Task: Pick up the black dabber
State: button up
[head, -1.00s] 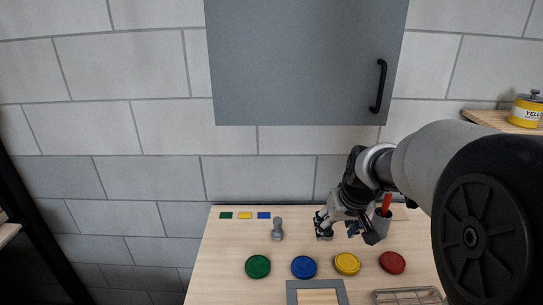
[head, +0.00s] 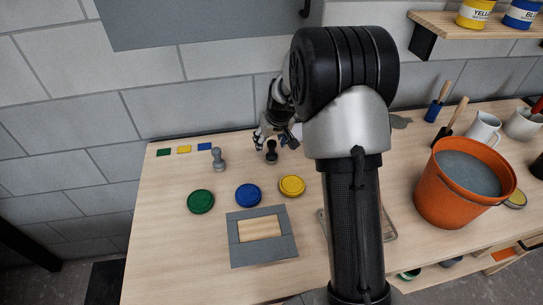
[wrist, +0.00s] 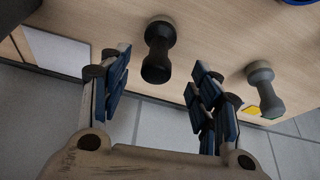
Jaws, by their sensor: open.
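The black dabber (head: 271,150) stands upright on the wooden table, right of a grey dabber (head: 219,159). In the wrist view the black dabber (wrist: 158,48) shows in the gap between my fingertips, a little beyond them, with neither finger seen touching it. My gripper (head: 276,136) is open and empty, just above and behind the black dabber in the head view. Both blue-padded fingers of my gripper (wrist: 160,80) show in the wrist view. The grey dabber (wrist: 264,88) stands outside the right finger there.
Green (head: 201,201), blue (head: 248,195) and yellow (head: 292,186) round lids lie in front, with a grey frame (head: 264,258) nearer. An orange bucket (head: 440,205) stands right. Small colour swatches (head: 184,150) lie at the back left. My arm hides part of the table.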

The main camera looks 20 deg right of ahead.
aim_at(270, 149)
jog(key=x, duration=0.2)
jog(key=b+x, duration=0.1)
jog(key=x, duration=0.1)
jog(key=b+x, duration=0.1)
jog(key=x, duration=0.1)
jog(key=shift+s+d+f, duration=0.1)
jog(key=shift+s+d, duration=0.1)
jog(key=shift+d, duration=0.1)
jog(key=shift+c, duration=0.2)
jog(key=c, duration=1.1)
